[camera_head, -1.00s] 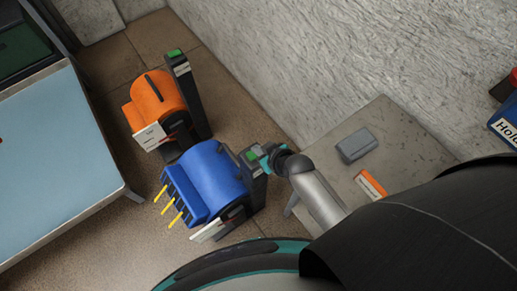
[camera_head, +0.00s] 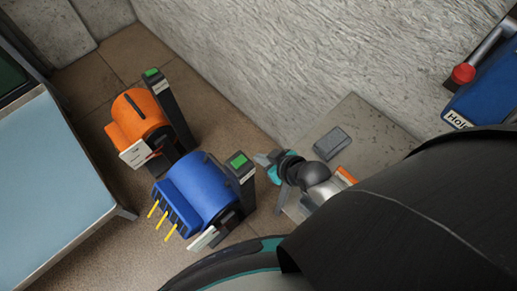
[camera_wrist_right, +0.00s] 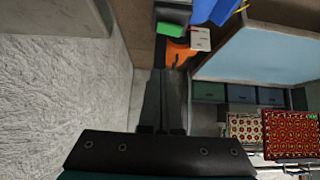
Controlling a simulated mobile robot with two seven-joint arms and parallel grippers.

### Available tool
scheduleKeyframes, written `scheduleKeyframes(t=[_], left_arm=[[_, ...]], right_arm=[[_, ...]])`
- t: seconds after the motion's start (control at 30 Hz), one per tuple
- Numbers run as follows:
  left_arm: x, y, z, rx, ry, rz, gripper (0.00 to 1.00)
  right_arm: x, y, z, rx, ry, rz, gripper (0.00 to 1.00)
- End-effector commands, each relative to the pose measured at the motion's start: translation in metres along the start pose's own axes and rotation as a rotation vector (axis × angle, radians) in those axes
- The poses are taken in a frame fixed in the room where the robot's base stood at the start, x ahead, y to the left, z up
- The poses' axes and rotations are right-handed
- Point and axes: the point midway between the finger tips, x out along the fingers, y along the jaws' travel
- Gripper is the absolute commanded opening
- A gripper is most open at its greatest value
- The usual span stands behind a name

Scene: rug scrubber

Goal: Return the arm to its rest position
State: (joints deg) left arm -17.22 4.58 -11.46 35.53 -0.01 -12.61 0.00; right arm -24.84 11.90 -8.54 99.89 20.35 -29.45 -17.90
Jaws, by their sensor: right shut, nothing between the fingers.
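My right gripper (camera_head: 268,162) is in the head view, just right of the green-topped post of the blue machine (camera_head: 200,190). It also shows in the right wrist view (camera_wrist_right: 163,85), where its fingers are together with nothing between them. In the head view my right arm comes in from the lower right. A gap shows between the gripper and the post. My left gripper is not in view.
An orange machine (camera_head: 140,118) with its own green-topped post stands behind the blue one. A grey table (camera_head: 375,130) holds a grey block (camera_head: 332,143) beside the arm. A light-blue table (camera_head: 50,190) stands left. Patterned rugs (camera_wrist_right: 290,132) show in the wrist view.

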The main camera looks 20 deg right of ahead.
Motion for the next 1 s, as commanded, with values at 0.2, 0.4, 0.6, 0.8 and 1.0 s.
scheduleKeyframes(t=[0.2,0.4,0.6,0.8,1.0], left_arm=[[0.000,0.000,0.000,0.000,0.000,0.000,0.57],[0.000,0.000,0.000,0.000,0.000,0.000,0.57],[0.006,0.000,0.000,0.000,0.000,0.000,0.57],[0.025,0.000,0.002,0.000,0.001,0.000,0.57],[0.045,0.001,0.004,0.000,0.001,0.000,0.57]], right_arm=[[0.000,0.000,0.000,0.000,-0.001,0.000,0.00],[0.000,0.000,0.000,-0.001,-0.001,0.000,0.00],[0.012,0.001,0.025,0.013,-0.041,0.010,0.00],[0.043,0.001,0.117,0.056,-0.186,0.042,0.00],[0.060,-0.008,0.221,0.088,-0.350,0.068,0.00]])
